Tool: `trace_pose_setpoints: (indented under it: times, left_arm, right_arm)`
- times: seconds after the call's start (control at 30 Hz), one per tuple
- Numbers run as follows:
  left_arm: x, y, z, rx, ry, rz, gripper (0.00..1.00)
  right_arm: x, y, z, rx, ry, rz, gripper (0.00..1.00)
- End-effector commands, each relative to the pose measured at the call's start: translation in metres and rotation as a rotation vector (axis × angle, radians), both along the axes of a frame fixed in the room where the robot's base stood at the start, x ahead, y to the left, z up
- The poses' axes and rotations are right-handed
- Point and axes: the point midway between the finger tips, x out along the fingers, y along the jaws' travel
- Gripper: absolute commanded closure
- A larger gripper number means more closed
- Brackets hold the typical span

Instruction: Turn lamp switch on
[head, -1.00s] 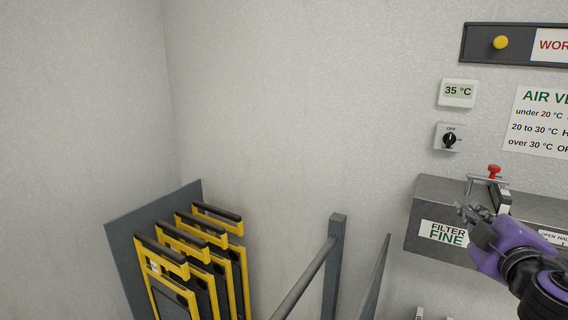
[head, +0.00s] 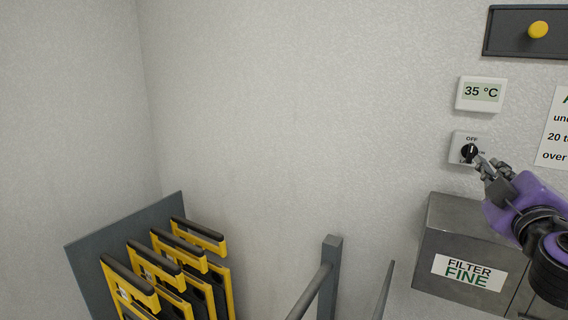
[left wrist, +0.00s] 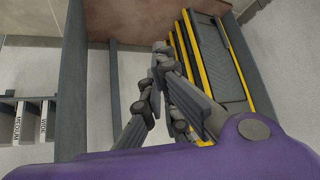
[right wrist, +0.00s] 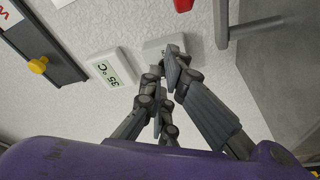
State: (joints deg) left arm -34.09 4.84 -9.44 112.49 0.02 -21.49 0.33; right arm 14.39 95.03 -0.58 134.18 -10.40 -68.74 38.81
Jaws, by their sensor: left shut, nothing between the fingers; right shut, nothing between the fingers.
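The lamp switch (head: 469,152) is a black rotary knob on a white plate on the wall, with "OFF" printed above it. My right gripper (head: 482,162) is shut and empty, its fingertips at the right side of the knob; touching or just apart, I cannot tell. In the right wrist view the white switch plate (right wrist: 160,48) shows behind the fingertips (right wrist: 168,62), and the knob is mostly hidden by them. My left gripper (left wrist: 160,62) shows only in its wrist view, shut and empty, in front of the yellow-edged plates.
A thermometer (head: 481,94) reading 35 °C hangs above the switch. A dark panel with a yellow button (head: 538,29) is higher up. A grey box labelled "FILTER FINE" (head: 440,230) juts out below. Yellow-framed plates (head: 200,238) and a grey post (head: 330,270) stand lower left.

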Motion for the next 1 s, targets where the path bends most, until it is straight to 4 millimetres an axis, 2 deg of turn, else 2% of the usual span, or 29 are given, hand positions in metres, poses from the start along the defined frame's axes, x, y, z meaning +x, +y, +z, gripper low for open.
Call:
trace_pose_setpoints:
  times: [0.07, 0.4, 1.0]
  left_arm:
    - [-0.004, 0.003, -0.006, 0.005, 0.006, 0.002, 1.0]
    - [0.016, 0.002, 0.002, 0.005, -0.038, 0.0, 1.0]
    - [0.007, 0.001, -0.004, 0.003, -0.018, 0.004, 1.0]
  right_arm:
    - [0.011, -0.006, -0.005, -0.003, 0.006, -0.001, 1.0]
    - [0.034, -0.021, -0.002, 0.002, 0.001, -0.001, 1.0]
    - [0.036, -0.021, -0.001, 0.001, 0.002, 0.0, 1.0]
